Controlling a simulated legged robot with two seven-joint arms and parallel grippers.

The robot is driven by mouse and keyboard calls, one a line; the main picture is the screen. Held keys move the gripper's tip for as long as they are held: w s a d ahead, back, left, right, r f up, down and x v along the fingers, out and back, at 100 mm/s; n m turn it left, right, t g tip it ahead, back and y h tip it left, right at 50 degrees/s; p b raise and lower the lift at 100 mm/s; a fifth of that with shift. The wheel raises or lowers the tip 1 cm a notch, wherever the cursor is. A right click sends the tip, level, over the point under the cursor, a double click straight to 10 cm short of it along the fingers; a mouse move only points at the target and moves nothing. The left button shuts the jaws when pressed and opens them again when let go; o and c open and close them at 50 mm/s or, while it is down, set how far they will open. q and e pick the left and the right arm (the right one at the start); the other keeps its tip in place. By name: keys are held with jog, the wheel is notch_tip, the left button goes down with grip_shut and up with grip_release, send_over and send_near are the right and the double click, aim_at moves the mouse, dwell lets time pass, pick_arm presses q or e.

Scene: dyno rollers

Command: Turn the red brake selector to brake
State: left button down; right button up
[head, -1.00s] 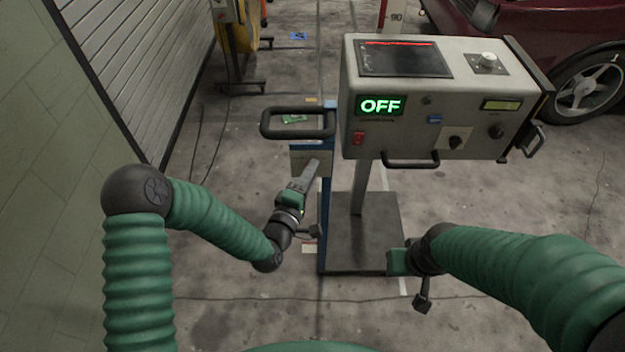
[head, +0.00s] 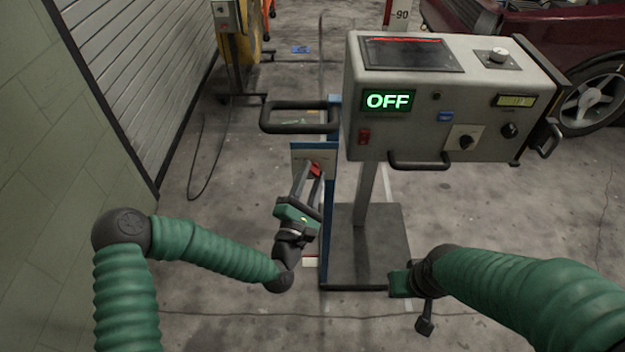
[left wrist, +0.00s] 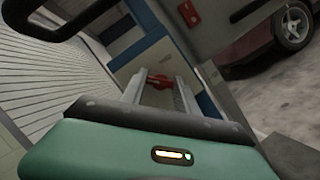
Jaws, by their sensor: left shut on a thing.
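The red brake selector (head: 315,169) is on a pale plate (head: 300,156) on the blue post, below the black handle at the left of the console. It also shows in the left wrist view (left wrist: 160,82), between my fingertips. My left gripper (head: 312,172) reaches up to it from below and is shut on it, one finger on each side. The fingers hide part of the selector, and I cannot read any marks on the plate. My right gripper (head: 399,282) is low in front of the stand's base, away from the selector; its fingers are not clear.
The grey console (head: 410,125) shows a green OFF display (head: 388,101). A black handle (head: 298,117) juts out just above the selector plate. The stand's dark base (head: 365,250) is on the floor. A red car (head: 545,30) stands behind at right, a shutter wall at left.

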pick_arm(q)
jog(key=shift+f+n, duration=0.35)
jog(key=shift+n, duration=0.15)
jog(key=c, duration=1)
grip_release()
jog(key=shift+a, duration=0.1)
jog(key=shift+o, duration=0.4)
jog(key=shift+r, duration=0.1)
jog(key=shift+r, duration=0.1)
jog(key=v, duration=1.7)
jog(key=shift+f, duration=0.25)
jog(key=shift+w, duration=0.1)
